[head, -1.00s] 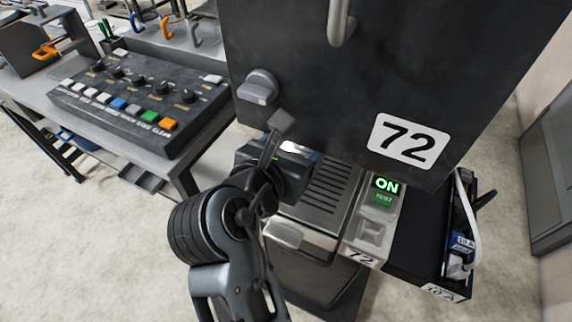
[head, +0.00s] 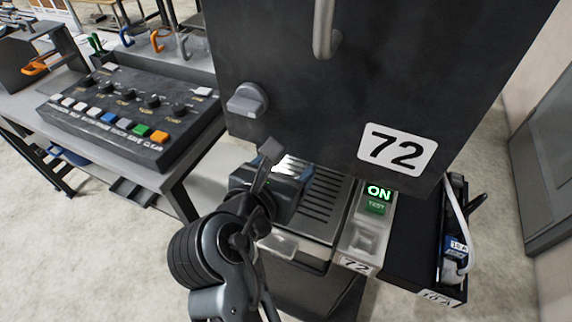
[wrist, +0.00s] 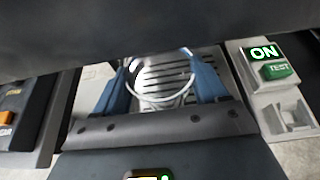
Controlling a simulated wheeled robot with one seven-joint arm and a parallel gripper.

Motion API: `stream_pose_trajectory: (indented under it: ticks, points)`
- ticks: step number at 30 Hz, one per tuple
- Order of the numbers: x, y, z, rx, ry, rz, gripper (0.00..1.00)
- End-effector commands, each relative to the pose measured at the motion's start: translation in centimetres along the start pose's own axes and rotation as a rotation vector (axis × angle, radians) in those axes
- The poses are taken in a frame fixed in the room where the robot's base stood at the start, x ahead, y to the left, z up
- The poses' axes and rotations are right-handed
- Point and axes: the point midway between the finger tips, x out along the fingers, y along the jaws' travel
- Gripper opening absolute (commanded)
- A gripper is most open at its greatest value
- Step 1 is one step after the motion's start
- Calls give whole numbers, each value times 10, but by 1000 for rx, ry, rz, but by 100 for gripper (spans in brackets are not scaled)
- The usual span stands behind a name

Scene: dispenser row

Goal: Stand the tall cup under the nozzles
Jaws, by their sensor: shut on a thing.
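The tall cup (wrist: 163,98) looks clear, and its round rim shows between the two blue fingers in the wrist view. My gripper (wrist: 163,80) is shut on it. In the head view my gripper (head: 290,183) is at the slotted metal drip tray (head: 322,205), under the lower edge of the dark dispenser front (head: 300,100). The slotted tray (wrist: 215,62) also shows behind the cup in the wrist view. I cannot tell whether the cup's base touches the tray. The nozzles are hidden, and the cup is not clearly visible in the head view.
A lit ON panel with a green TEST button (head: 376,207) is right of the tray. The 72 label (head: 397,149) and a grey knob (head: 247,100) are on the dispenser front. A button console (head: 130,110) is on the table at left. A dark side bin (head: 453,245) is at right.

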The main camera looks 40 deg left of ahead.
Motion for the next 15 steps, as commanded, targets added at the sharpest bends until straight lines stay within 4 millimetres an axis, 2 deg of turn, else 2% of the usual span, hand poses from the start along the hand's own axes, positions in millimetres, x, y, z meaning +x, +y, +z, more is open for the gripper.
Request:
stream_pose_trajectory:
  ticks: [14, 15]
  points:
    - [3, 0, -8, -1, 0, -1, 39]
    - [4, 0, -8, 0, 0, -1, 73]
